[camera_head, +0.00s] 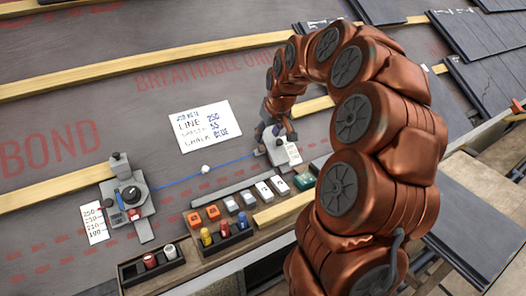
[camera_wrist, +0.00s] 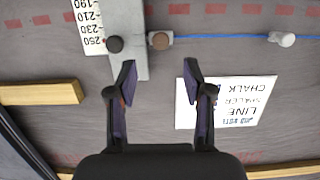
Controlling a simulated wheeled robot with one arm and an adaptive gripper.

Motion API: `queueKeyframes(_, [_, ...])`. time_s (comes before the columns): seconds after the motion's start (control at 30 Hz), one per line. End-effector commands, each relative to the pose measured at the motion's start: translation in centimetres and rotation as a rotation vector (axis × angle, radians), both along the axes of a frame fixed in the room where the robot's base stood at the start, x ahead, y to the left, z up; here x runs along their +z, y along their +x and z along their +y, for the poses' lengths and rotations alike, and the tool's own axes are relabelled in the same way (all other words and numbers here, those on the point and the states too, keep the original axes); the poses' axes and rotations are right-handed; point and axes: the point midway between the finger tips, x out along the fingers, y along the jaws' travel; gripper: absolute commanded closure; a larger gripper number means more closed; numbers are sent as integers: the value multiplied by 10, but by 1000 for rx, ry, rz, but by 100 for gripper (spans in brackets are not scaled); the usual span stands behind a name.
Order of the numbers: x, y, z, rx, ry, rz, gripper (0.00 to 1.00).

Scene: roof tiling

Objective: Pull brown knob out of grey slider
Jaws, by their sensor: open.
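The brown knob (camera_wrist: 160,40) shows in the wrist view at the edge of the grey slider (camera_wrist: 132,18), with a blue line running off to the right from it. A dark round knob (camera_wrist: 115,44) sits on the slider beside it. My gripper (camera_wrist: 159,68) is open and empty. Its two fingertips are spread either side of the brown knob's line, with the knob just beyond them in the picture. In the head view, my gripper (camera_head: 273,130) is over the right-hand grey slider (camera_head: 279,155); the brown knob cannot be made out there.
A white bead (camera_wrist: 283,40) sits along the blue line. A note card (camera_head: 205,120) lies behind the line. A second grey device (camera_head: 128,196) is at the left. Coloured blocks (camera_head: 247,197) and trays of small cylinders (camera_head: 152,262) are in front. Wooden battens (camera_head: 130,65) cross the roof.

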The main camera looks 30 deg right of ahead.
Motion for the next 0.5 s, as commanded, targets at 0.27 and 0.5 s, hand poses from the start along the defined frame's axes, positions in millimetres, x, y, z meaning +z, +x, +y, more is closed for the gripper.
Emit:
queueKeyframes(0.27, [-29,11,0,0,0,2,49])
queueKeyframes(0.5, [-60,24,-1,0,1,3,49])
